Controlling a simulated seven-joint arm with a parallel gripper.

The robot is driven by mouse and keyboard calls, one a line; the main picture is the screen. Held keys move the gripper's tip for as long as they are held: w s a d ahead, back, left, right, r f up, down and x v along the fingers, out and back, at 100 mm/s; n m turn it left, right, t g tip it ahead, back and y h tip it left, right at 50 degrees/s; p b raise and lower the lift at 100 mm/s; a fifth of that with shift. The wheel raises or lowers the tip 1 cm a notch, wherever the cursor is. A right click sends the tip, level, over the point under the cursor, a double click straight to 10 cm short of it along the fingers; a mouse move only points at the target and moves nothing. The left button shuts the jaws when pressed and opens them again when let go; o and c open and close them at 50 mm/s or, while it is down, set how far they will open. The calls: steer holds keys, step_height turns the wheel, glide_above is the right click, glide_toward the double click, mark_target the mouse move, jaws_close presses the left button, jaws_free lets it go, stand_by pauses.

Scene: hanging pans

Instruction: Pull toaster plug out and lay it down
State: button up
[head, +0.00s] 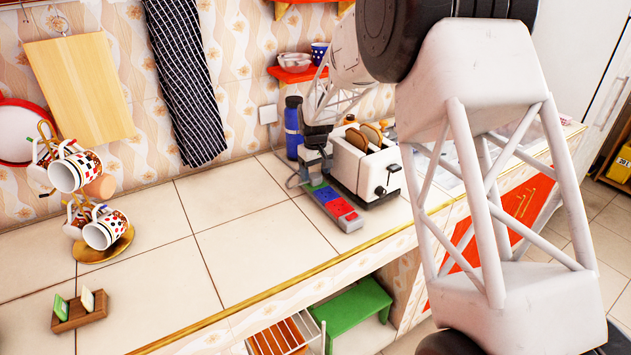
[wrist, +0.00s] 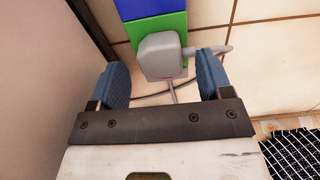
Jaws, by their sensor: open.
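The toaster (head: 365,165) is white with two slices of bread in its slots and stands on the tiled counter. A power strip (head: 340,208) with red, blue and green sections lies in front of it. In the wrist view the grey plug (wrist: 160,54) sits at the green section of the strip (wrist: 128,28), with its cord trailing beneath. My gripper (wrist: 163,80) is open, with one blue finger on each side of the plug. The left finger is apart from the plug; the right finger is close to its side prong.
A blue bottle (head: 293,128) stands behind the strip, near the wall socket (head: 268,114). A mug tree (head: 92,215) and a small wooden holder (head: 80,310) stand at the left. The counter (head: 190,245) between them and the strip is clear.

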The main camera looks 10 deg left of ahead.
mark_target(315, 175)
steer(key=shift+f, duration=1.1)
stand_by(0.6)
steer(key=c, duration=1.2)
steer(key=shift+r, duration=0.15)
steer(key=shift+r, duration=0.5)
steer(key=shift+r, duration=0.9)
steer(key=shift+r, duration=1.1)
